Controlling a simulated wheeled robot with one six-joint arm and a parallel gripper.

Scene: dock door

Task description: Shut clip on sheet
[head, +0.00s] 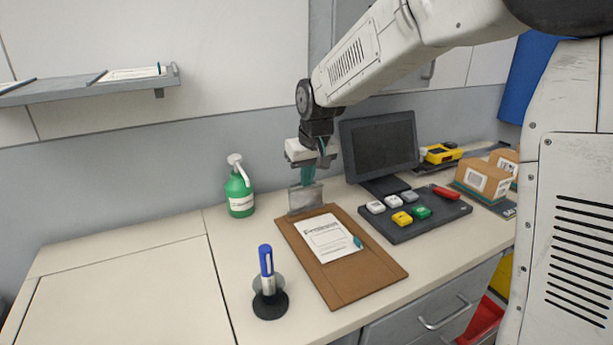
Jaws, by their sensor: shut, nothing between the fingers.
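A brown clipboard (365,283) lies flat on the light counter. A white printed sheet (327,239) lies on its upper part. The metal clip (304,199) is at the board's far end and looks raised, standing up from the board. My gripper (308,183) points down just above and behind the clip, with its teal fingers shut and nothing between them. Its tips overlap the clip's top edge in the picture, so I cannot tell if they touch it.
A green spray bottle (239,188) stands left of the clip. A blue marker (266,262) stands in a black holder left of the board. A monitor (380,146) and a button panel (416,215) are on the right. The left counter is clear.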

